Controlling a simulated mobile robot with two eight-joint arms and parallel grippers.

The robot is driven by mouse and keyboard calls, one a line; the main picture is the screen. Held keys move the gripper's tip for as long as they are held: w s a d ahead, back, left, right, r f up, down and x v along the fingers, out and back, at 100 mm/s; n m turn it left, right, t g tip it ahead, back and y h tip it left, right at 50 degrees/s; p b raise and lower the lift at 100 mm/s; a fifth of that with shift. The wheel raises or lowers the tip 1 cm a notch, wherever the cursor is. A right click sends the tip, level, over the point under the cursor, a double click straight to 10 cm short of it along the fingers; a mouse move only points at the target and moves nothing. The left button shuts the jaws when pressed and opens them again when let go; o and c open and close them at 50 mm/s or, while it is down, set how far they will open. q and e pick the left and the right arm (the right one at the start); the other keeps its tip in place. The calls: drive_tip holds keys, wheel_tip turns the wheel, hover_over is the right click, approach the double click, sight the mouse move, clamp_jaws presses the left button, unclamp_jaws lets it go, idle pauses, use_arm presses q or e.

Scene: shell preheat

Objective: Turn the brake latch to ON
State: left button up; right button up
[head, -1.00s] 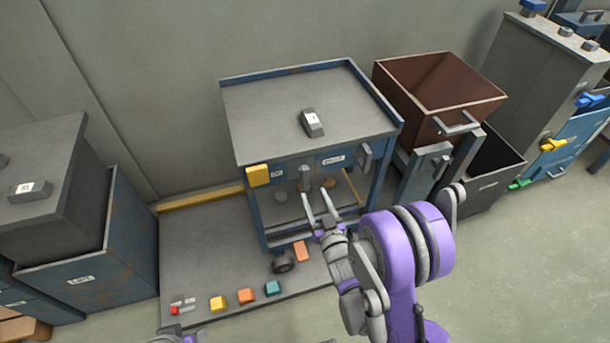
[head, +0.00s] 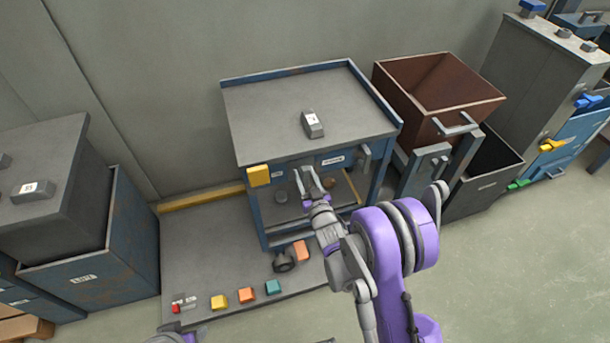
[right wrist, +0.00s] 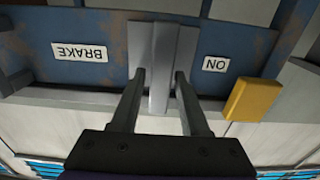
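The grey brake latch (right wrist: 160,62) is on the blue front rail of the metal cart (head: 300,115). In the right wrist view, which is upside down, it stands upright between the BRAKE label (right wrist: 80,50) and the ON label (right wrist: 215,64). My right gripper (right wrist: 160,85) is open, with one finger on each side of the latch and small gaps visible. In the head view my right gripper (head: 310,183) is at the cart's front and largely covers the latch. Part of my left arm shows at the bottom edge; its fingers cannot be made out.
A yellow block (head: 259,175) sits at the rail's left end, beside the ON label. A grey handle (head: 364,158) is at the right. A small labelled block (head: 313,123) lies on the cart top. A brown bin (head: 438,90) stands right; several coloured blocks lie on the floor plate (head: 200,250).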

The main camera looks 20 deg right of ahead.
clamp_jaws()
drive_tip(key=n, duration=0.1)
drive_tip(key=n+b, duration=0.1)
drive_tip(key=n, duration=0.2)
drive_tip(key=shift+a+f, duration=0.15)
drive_tip(key=shift+a, duration=0.15)
drive_tip(key=n, duration=0.1)
drive_tip(key=n+b, duration=0.1)
drive_tip(key=n, duration=0.3)
drive_tip(key=shift+a+f, duration=0.15)
drive_tip(key=shift+a, duration=0.1)
drive_tip(key=shift+a+f+n+b, duration=0.15)
drive_tip(key=shift+n+b, duration=0.25)
drive_tip(key=shift+n, duration=1.1)
drive_tip(key=shift+f+n+b, duration=0.15)
drive_tip(key=shift+n+b, duration=0.2)
drive_tip(key=shift+n, duration=1.15)
drive_tip(key=shift+a+f+n+b, duration=0.15)
drive_tip(key=shift+n+b, duration=0.25)
drive_tip(key=shift+n, duration=1.1)
drive_tip(key=shift+d, duration=0.1)
